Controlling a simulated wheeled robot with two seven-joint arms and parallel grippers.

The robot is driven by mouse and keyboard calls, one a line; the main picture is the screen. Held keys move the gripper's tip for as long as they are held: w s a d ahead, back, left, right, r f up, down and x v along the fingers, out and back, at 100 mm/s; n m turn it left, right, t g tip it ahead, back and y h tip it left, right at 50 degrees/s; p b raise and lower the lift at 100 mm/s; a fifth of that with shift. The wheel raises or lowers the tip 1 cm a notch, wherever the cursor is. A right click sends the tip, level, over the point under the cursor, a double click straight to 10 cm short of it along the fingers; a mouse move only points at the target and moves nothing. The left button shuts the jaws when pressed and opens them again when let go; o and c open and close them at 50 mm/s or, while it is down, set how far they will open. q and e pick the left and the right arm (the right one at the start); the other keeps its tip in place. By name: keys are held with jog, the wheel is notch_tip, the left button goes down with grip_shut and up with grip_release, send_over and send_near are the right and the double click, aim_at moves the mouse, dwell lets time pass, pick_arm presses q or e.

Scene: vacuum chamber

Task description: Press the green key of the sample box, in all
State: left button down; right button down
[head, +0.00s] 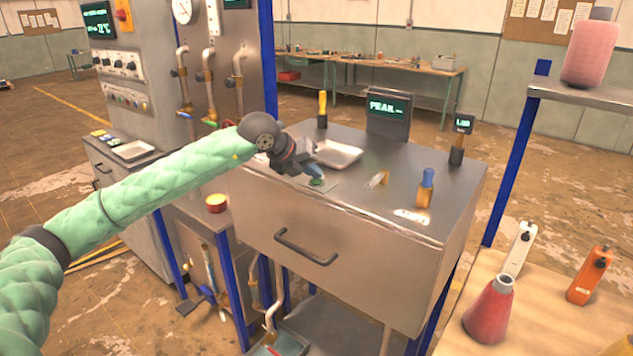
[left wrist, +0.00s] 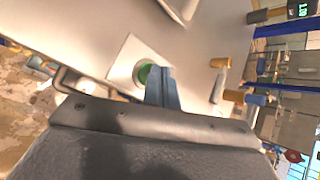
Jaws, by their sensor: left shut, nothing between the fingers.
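The green key (head: 316,182) is a round green button on a pale square plate on top of the metal sample box (head: 300,222). My left gripper (head: 318,177) is shut and empty, with its bluish fingertips pointing down at the key. In the left wrist view the green key (left wrist: 146,74) shows just left of the closed fingers (left wrist: 162,88), which hide part of it. I cannot tell whether the fingertips touch the key. My right gripper is not in view.
On the box top are a metal tray (head: 338,154), a display (head: 388,112), a blue-and-orange bottle (head: 425,188), a small display on a post (head: 463,125) and a yellow-handled tool (head: 322,108). A drawer handle (head: 305,247) juts from the front. A red flask (head: 490,310) stands at the right.

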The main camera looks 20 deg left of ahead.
aim_at(313, 182)
pick_arm(q)
jog(key=shift+f+b, duration=0.35)
jog(key=shift+b, duration=0.05)
dwell(0.6)
jog(key=shift+r, duration=0.85)
jog(key=shift+r+p, duration=0.35)
jog(key=shift+r, duration=2.2)
